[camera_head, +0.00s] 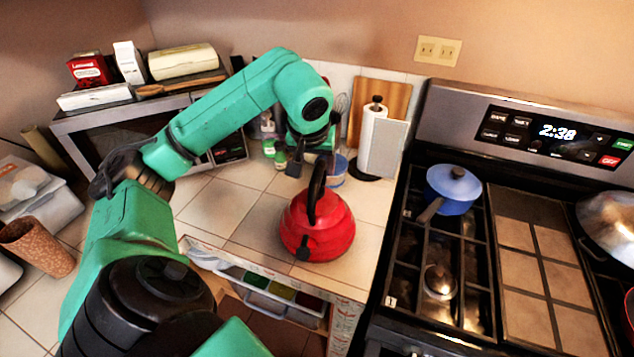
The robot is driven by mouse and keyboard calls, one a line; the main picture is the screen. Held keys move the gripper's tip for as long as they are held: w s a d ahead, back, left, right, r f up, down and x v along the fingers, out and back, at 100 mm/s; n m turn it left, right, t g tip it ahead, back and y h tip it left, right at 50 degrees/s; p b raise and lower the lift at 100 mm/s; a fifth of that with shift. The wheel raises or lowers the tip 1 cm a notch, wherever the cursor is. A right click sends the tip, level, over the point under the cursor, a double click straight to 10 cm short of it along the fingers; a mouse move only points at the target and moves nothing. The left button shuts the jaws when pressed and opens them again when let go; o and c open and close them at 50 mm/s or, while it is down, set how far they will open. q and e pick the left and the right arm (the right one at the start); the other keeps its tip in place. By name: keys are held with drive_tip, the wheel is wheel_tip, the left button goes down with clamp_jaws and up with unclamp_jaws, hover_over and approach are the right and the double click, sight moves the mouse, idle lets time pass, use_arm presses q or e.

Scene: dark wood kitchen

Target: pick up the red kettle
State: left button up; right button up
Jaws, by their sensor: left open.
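The red kettle (328,235) stands upright on the tiled counter (225,205), near its front edge and left of the stove. Its black handle arches over the top, and its black-tipped spout points toward the front left. My left arm reaches in from the left, and my left gripper (308,168) is above and behind the kettle, near the handle. The gripper is open and points downward. It looks apart from the handle, though the exact gap is hard to judge. My right gripper does not show.
A paper towel roll (373,140) and a wooden board (393,97) stand behind the kettle. The stove (455,300) with a blue pot (453,190) is to the right. A microwave (88,130) and small bottles (280,157) are at the back. Clear tiles lie left of the kettle.

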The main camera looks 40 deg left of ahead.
sight(318, 171)
use_arm(q)
drive_tip(key=shift+p+x, duration=0.5)
drive_tip(key=shift+x, duration=1.5)
clamp_jaws()
drive_tip(key=shift+w+r, duration=0.1)
drive_tip(key=shift+r, duration=0.05)
